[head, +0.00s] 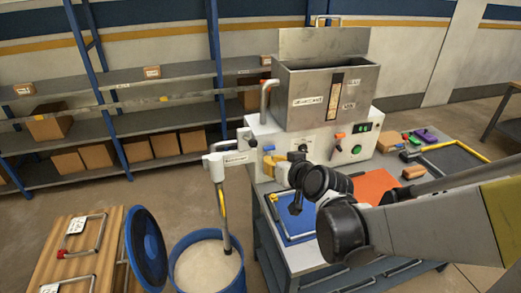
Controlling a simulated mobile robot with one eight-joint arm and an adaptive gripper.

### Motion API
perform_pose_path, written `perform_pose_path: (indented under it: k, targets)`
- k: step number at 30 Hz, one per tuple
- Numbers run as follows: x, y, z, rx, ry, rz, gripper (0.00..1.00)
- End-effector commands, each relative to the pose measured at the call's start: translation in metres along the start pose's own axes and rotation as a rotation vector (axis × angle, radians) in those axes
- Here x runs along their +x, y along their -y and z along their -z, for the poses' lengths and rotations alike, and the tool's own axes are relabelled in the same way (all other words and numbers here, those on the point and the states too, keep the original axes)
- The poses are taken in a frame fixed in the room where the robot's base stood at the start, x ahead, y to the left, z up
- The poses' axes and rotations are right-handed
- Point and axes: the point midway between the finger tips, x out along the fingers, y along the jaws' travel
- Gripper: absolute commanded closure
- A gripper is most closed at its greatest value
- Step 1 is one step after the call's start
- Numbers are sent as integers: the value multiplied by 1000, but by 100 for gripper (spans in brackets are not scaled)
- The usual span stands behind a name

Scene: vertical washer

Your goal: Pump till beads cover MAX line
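The grey metal hopper (290,82) sits on top of the white washer cabinet (275,140). A dark sight window (336,96) with an orange-yellow frame runs up its front, with small labels beside it, too small to read surely. I cannot make out a bead level in it. A white pump head (232,162) with a tube reaches down into the blue drum (238,277), which holds pale beads (207,266).
An open blue lid (146,248) stands at the drum's left, next to a wooden pallet-like top (95,270). A bench (300,258) with blue and orange mats is under my arm. Shelves with boxes (48,128) line the back left. Floor between shelves and drum is clear.

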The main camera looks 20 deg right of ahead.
Motion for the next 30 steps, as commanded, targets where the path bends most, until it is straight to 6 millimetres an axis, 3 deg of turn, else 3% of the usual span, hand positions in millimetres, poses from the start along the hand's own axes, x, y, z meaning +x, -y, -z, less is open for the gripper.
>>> perform_pose_path:
  k: [3,8,30]
  targets:
    - [-19,0,0,1,0,-1,100]
    - [-30,0,-1,1,0,0,100]
    - [-31,0,-2,0,0,0,100]
